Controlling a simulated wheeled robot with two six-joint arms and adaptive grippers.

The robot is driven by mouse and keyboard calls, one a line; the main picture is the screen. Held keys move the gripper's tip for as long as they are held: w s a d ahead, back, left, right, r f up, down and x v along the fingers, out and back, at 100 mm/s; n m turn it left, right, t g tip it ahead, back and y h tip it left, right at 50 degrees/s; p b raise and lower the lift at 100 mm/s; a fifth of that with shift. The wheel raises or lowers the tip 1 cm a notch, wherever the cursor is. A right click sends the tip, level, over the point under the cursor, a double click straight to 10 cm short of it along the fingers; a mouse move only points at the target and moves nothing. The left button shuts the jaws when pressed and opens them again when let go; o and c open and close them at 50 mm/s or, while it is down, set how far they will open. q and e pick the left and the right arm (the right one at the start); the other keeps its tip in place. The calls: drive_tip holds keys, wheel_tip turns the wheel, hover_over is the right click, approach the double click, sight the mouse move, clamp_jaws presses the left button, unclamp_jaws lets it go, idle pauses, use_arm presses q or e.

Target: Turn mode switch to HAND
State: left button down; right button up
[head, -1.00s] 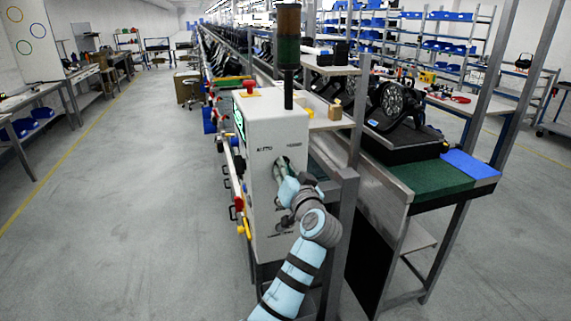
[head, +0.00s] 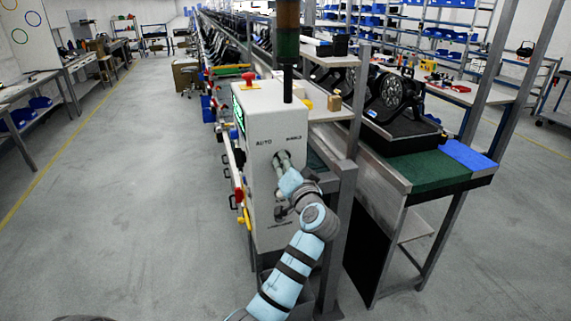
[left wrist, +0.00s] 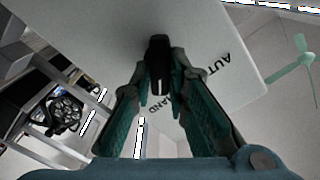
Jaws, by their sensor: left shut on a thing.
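The mode switch (left wrist: 158,68) is a black knob with a pale stripe on a light panel, seen in the left wrist view between my fingertips. My left gripper (head: 283,158) is shut on it and also fills the left wrist view (left wrist: 159,88), one teal-padded finger on each side. The white control box (head: 262,115) carries the AUTO label at left and the HAND label at right, above the gripper. In the head view the gripper hides the knob. I cannot tell which label the stripe points to. My right gripper is not in view.
A stack light (head: 288,45) stands above the box. A red button (head: 249,77) sits on its top. A metal-framed conveyor with a green mat (head: 432,174) and a lamp (head: 395,92) lies at right. The floor (head: 130,200) at left is clear.

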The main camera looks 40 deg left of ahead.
use_arm(q)
drive_tip(key=c, duration=1.6)
unclamp_jaws()
drive_tip(key=shift+o, duration=0.2)
drive_tip(key=v, duration=0.7)
drive_tip(key=shift+s+d, duration=0.2)
drive_tip(key=shift+d, duration=0.1)
drive_tip(key=shift+a, duration=0.15)
